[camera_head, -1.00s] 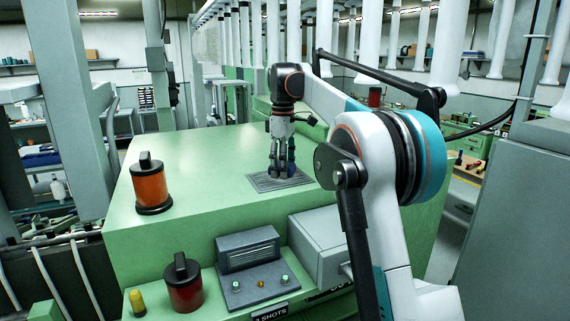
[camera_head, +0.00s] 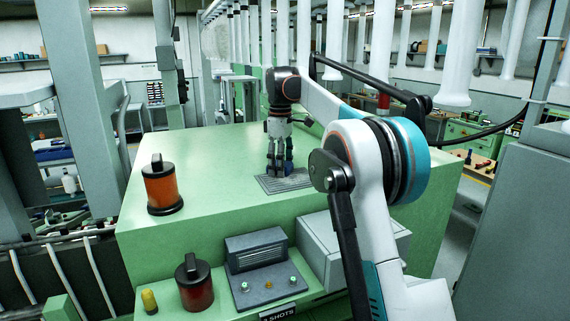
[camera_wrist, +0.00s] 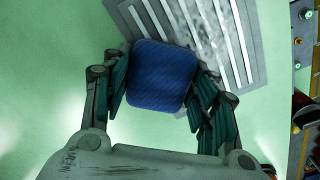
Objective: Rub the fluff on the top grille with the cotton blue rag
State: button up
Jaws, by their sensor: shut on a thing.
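The top grille (camera_head: 290,181) is a grey slatted plate set in the flat top of a green machine (camera_head: 220,160). It also shows in the wrist view (camera_wrist: 240,30), where pale grey fluff (camera_wrist: 205,27) lies over some slats. My gripper (camera_head: 280,172) points down at the grille's left part, and in the wrist view (camera_wrist: 160,85) its fingers are closed around the blue rag (camera_wrist: 162,78). The rag looks like a folded blue pad and overlaps the grille's near left edge in that view. I cannot tell whether it touches the surface.
An orange lantern-like canister (camera_head: 161,187) stands on the machine top at left. A dark red canister (camera_head: 194,285), a yellow knob (camera_head: 149,300) and a control box (camera_head: 262,270) sit on the lower front ledge. The machine top between the orange canister and grille is clear.

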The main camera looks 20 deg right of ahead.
aim_at(286, 167)
jog(key=shift+s+d+f+b, duration=0.15)
jog(key=shift+s+b, duration=0.25)
jog(key=shift+s, duration=0.3)
jog(key=shift+s+r+b, duration=0.25)
jog(key=shift+s+b, duration=0.1)
jog(key=shift+s, duration=0.65)
jog(key=shift+s+f+b, duration=0.2)
jog(key=shift+s+b, duration=0.65)
jog(key=shift+s, duration=1.15)
jog(key=shift+s+r+b, duration=0.15)
jog(key=shift+s+b, duration=0.15)
jog(key=shift+s, duration=1)
jog(key=shift+a, duration=1.05)
jog(key=shift+w+p, duration=1.1)
jog(key=shift+w, duration=1.25)
jog(key=shift+w+p, duration=1.2)
jog(key=shift+w, duration=1.4)
